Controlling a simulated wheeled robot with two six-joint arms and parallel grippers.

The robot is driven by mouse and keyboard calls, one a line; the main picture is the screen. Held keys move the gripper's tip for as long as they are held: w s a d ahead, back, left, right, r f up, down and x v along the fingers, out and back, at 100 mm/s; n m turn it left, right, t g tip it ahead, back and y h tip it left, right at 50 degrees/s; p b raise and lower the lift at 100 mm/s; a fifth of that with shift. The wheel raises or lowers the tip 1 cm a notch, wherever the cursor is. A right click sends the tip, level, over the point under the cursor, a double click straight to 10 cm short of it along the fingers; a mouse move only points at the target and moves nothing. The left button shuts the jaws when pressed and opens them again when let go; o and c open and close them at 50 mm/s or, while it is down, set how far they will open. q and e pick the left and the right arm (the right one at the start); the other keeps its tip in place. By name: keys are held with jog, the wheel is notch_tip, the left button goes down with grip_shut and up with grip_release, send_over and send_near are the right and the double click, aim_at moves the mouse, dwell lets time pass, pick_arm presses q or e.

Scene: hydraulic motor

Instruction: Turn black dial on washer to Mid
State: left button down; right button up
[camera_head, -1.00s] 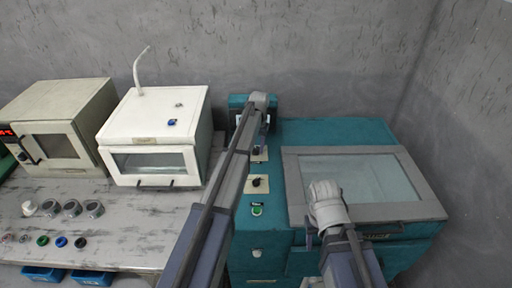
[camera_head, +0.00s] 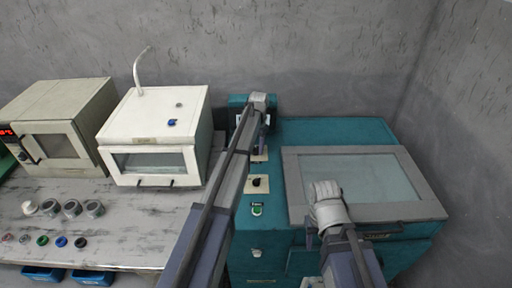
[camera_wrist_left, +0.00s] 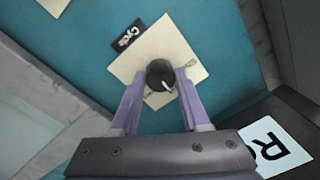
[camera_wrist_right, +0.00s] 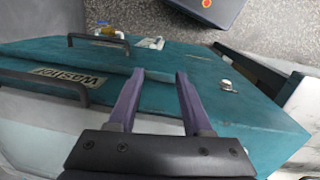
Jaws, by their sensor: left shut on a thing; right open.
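The washer (camera_head: 340,132) is the teal machine with a glass lid on the right in the head view. In the left wrist view, a black dial (camera_wrist_left: 160,75) with a white pointer mark sits on a cream plate (camera_wrist_left: 181,45) beside a "Cycle" label (camera_wrist_left: 128,35). My left gripper (camera_wrist_left: 159,80) is shut on this dial, one finger on each side. In the head view my left gripper (camera_head: 265,130) is at the washer's upper left, and the dial it holds is hidden there. The plate's position marks are too blurred to read. My right gripper (camera_wrist_right: 154,75) is open and empty near the washer's front.
A second black dial (camera_head: 257,183) and a green button (camera_head: 257,210) are nearer the front on the washer. A white oven (camera_head: 150,130) and a beige oven (camera_head: 60,135) stand on the worktable (camera_head: 120,220), with several small round parts along its front.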

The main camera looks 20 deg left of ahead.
aim_at(257, 149)
pick_arm(q)
jog(key=shift+c, duration=1.9)
grip_release()
jog(key=shift+r, duration=0.1)
jog(key=r+p, duration=0.7)
jog(key=p, duration=0.1)
jog(key=shift+d+r, duration=0.2)
jog(key=shift+r, duration=0.15)
jog(key=shift+f, duration=0.1)
jog(key=s+d, duration=0.3)
jog(key=s, duration=0.3)
jog(key=s+d+f+b, duration=0.1)
jog(key=s+d, duration=0.3)
jog(key=s, duration=0.2)
jog(key=s+d+f+b, duration=0.1)
jog(key=s+d, duration=0.3)
jog(key=s, duration=0.2)
jog(key=shift+s+d, duration=0.1)
jog(key=shift+s, duration=0.05)
jog(key=s+d, duration=0.2)
jog(key=s, duration=0.7)
jog(key=s+d+f+b, duration=0.1)
jog(key=s+d, duration=0.2)
jog(key=s, duration=0.6)
jog(key=shift+f+y+b, duration=0.15)
jog(key=shift+y+b, duration=0.15)
